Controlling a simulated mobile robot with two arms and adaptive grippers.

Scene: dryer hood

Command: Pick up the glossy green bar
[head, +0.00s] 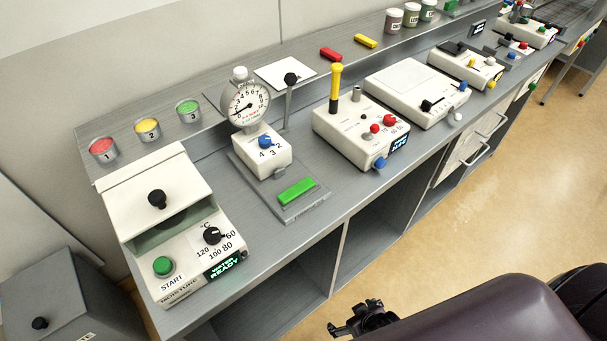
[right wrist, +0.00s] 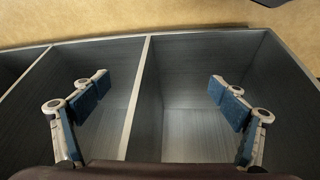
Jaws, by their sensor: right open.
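The glossy green bar (head: 297,192) lies flat on the grey base plate (head: 306,210) of the dial gauge stand (head: 245,105), near the bench's front edge. Nothing covers it in the head view. My right gripper (head: 358,320) is at the bottom of the head view, in front of the bench and apart from the bar. In the right wrist view, its two blue-padded fingers (right wrist: 163,90) are spread wide with nothing between them. They face the open shelf compartments, and the bar is not visible there. My left gripper is not in view.
A moisture tester (head: 160,215) stands left of the gauge, and a white control box (head: 350,130) with a yellow handle stands right. Red (head: 331,54) and yellow (head: 365,41) blocks lie on the back ledge. Floor (head: 475,195) is clear before the bench.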

